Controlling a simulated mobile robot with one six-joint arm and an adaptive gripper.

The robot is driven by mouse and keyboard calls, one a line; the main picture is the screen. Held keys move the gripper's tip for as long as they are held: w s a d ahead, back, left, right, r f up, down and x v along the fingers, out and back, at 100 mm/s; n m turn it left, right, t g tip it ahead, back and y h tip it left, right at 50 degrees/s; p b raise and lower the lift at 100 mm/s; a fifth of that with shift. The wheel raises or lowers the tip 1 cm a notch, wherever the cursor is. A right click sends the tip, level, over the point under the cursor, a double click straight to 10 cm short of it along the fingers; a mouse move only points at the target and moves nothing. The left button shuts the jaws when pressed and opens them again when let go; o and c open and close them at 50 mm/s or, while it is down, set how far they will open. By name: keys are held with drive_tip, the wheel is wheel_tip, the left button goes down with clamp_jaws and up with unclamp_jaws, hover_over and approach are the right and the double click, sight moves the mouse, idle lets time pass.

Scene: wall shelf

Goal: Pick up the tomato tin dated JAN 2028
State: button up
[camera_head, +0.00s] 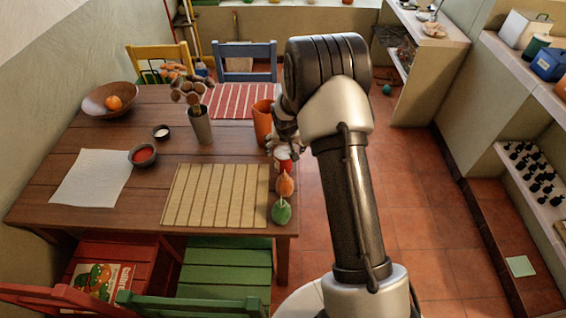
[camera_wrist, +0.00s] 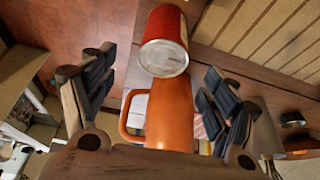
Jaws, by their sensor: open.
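A red tin with a bare metal end (camera_wrist: 165,55) shows at the top middle of the wrist view, ahead of and between my fingers. I cannot read a date on it. In the head view a small red and white part of the tin (camera_head: 284,163) shows at the table's right edge, mostly hidden by my gripper (camera_head: 286,143). My gripper is open in the wrist view (camera_wrist: 160,80), with dark fingers apart on either side and nothing gripped. An orange jug (camera_wrist: 168,115) also stands in the space between the fingers; it shows in the head view (camera_head: 263,124) left of my gripper.
A bamboo mat (camera_head: 216,195), a grey vase (camera_head: 200,125), a fruit bowl (camera_head: 98,93) and small bowls are on the wooden table (camera_head: 140,225). Floor is clear to the right.

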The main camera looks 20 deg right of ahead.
sight(285, 153)
drive_tip(key=b+x, duration=0.1)
drive_tip(key=x, duration=0.5)
drive_tip(key=shift+w, duration=0.1)
drive_tip(key=b+x, duration=0.2)
drive_tip(key=x, duration=0.3)
drive_tip(key=shift+w+a+f, duration=0.1)
drive_tip(key=shift+w, duration=0.05)
drive_tip(key=shift+c, duration=0.5)
drive_tip(key=c, duration=1.4)
